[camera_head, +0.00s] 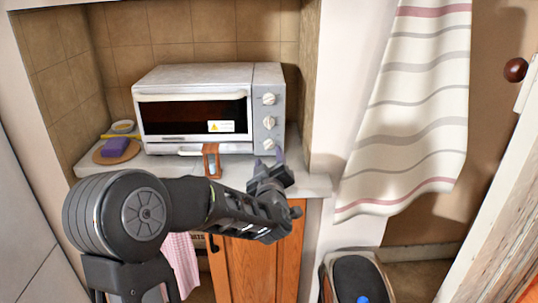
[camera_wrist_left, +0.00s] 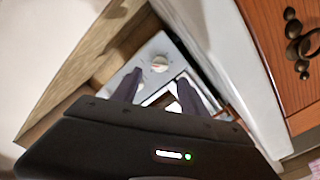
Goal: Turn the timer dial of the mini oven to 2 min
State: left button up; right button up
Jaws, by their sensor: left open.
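My left gripper (camera_head: 267,160) is open, just in front of and below the bottom dial. In the left wrist view one dial (camera_wrist_left: 160,64) shows ahead, between and beyond the fingers of the gripper (camera_wrist_left: 158,82), apparently not touched. My right gripper is out of view.
A small wooden-framed object (camera_head: 211,161) stands at the counter's front edge. A purple sponge (camera_head: 115,147) lies on a round board at left. A wall closes in right of the oven. A striped towel (camera_head: 410,110) hangs further right.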

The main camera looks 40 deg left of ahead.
pick_arm(q)
jog(key=shift+s+d, duration=0.4)
jog(key=shift+s, duration=0.1)
jog(key=d, duration=0.1)
jog(key=w+d+r+p, duration=0.1)
jog(key=d, duration=0.1)
jog(key=shift+w+r+m+t+h, duration=0.1)
jog(key=shift+w+m+t+h, duration=0.05)
jog(key=shift+m+t+h, duration=0.2)
jog(key=shift+a+p, duration=0.15)
jog(key=shift+p, duration=0.2)
jog(key=a, duration=0.1)
jog(key=s+a+f+n, duration=0.1)
jog(key=a+n, duration=0.1)
jog(key=shift+s+f, duration=0.15)
jog(key=shift+s, duration=0.1)
jog(key=shift+d, duration=0.15)
jog(key=shift+w, duration=0.1)
